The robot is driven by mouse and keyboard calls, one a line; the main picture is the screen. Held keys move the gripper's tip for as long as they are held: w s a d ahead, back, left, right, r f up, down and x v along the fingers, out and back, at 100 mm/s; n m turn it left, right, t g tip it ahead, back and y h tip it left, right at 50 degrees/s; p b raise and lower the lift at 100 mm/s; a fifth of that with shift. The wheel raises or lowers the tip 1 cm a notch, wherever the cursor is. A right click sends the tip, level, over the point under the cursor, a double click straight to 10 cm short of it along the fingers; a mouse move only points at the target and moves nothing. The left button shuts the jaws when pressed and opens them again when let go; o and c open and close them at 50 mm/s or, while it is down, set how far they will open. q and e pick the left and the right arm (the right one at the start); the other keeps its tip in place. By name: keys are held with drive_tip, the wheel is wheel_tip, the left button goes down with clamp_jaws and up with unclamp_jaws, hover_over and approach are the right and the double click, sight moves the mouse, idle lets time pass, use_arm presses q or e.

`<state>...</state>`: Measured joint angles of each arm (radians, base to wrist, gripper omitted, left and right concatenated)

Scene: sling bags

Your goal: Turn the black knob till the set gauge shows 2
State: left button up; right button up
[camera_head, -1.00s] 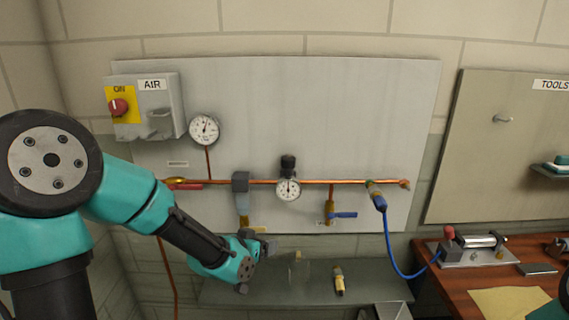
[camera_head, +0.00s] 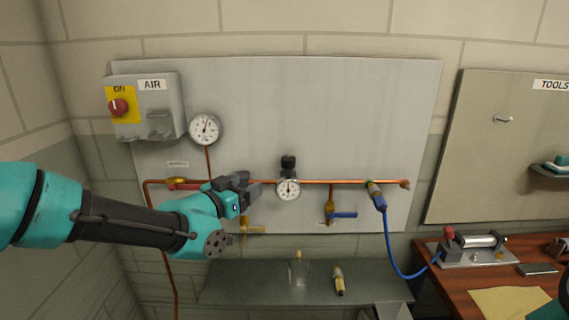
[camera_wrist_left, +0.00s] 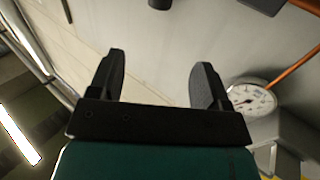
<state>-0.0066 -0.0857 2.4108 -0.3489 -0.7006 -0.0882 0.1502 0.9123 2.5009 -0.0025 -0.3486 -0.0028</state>
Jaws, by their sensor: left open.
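The black knob (camera_head: 288,163) stands upright on the copper pipe at the middle of the grey wall panel. The small round set gauge (camera_head: 288,189) sits just below it; its needle is too small to read surely. My left gripper (camera_head: 258,187) is left of the knob and gauge, empty, and its jaws are apart. It also shows in the left wrist view (camera_wrist_left: 162,75), with nothing between the fingers. A dark round end at the top edge there may be the knob; I cannot tell surely. My right gripper is out of view.
A larger gauge (camera_head: 204,128) and the AIR box (camera_head: 150,105) are up left. The copper pipe (camera_head: 330,182) runs across the panel, with a blue-handled valve (camera_head: 342,215) and blue hose (camera_head: 389,250) on the right. A shelf (camera_head: 250,282) is below.

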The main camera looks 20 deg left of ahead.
sight(284, 163)
use_arm(q)
drive_tip(key=x, duration=1.7)
drive_tip(key=shift+w, duration=0.1)
drive_tip(key=c, duration=0.9)
